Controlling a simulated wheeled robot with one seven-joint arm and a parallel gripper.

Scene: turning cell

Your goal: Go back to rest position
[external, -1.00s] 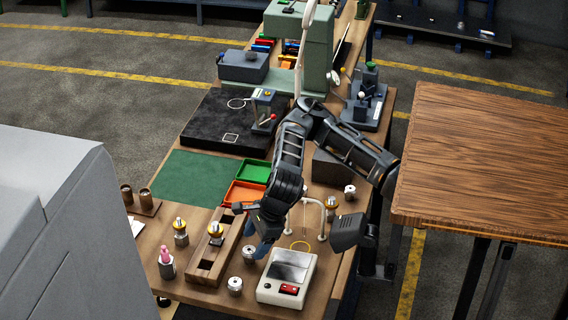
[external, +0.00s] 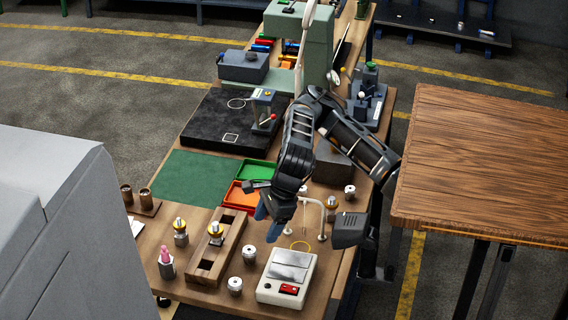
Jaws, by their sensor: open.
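My gripper (external: 263,221) is at the end of my black arm, above the bench beside the orange tray (external: 240,196). Its blue fingertips point down and hold nothing that I can see. It looks open, and the fingers partly hide each other. The wooden block with slots (external: 231,227) stands to its left, with a brass-topped metal part (external: 215,231) in it. The white box with a grey top and red switch (external: 287,277) lies below and in front of the gripper.
Metal cylinders (external: 249,253) stand near the block, and a white wire stand (external: 321,222) is close right of the gripper. A green tray (external: 257,171) and a green mat (external: 195,177) lie behind. A wooden table (external: 485,165) stands at the right.

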